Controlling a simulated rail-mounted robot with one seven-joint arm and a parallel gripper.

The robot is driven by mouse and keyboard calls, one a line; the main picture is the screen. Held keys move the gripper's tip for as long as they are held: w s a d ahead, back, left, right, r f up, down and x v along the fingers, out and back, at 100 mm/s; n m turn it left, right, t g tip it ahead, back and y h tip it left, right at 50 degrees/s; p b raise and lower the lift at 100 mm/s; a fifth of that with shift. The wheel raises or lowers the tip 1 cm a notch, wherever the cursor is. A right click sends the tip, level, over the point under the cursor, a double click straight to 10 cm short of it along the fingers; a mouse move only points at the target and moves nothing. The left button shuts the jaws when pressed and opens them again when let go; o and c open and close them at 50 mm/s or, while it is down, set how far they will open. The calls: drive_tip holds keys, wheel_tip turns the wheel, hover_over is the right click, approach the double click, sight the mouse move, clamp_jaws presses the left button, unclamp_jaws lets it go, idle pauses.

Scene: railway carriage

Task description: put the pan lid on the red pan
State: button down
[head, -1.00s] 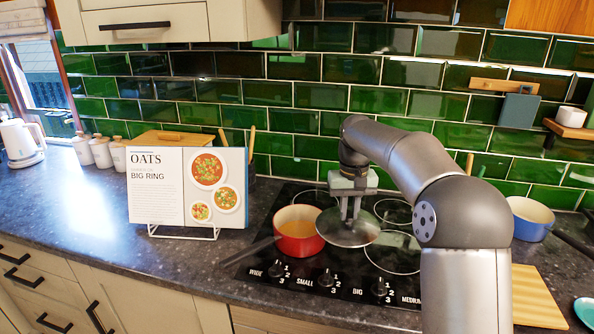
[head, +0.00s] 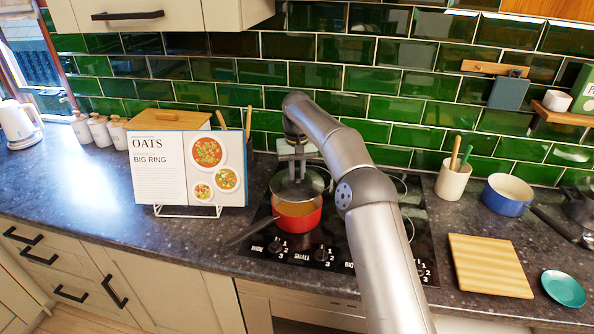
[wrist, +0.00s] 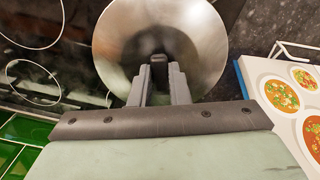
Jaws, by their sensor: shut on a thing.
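The red pan (head: 297,222) stands on the left part of the black hob, its dark handle pointing to the lower left. My gripper (head: 297,176) is shut on the lid's knob from above. In the wrist view the lid (wrist: 185,40) fills the top middle, with the fingers (wrist: 158,72) closed on its dark knob. The lid hides the pan there. I cannot tell whether the lid touches the rim.
A cookbook on a stand (head: 190,170) is close on the left of the pan. To the right are a blue pan (head: 508,196), a utensil pot (head: 452,182), a wooden board (head: 489,266) and a teal dish (head: 563,288). Tiled wall is behind.

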sight(297, 183)
drive_tip(key=shift+f+b, duration=0.95)
drive_tip(key=shift+f, duration=1.3)
drive_tip(key=shift+f, duration=0.7)
drive_tip(key=c, duration=1.3)
unclamp_jaws()
wheel_tip(297, 183, up, 12)
drive_tip(key=shift+f+p, duration=0.2)
drive_tip(key=shift+p, duration=0.55)
drive_tip(key=shift+r, duration=0.2)
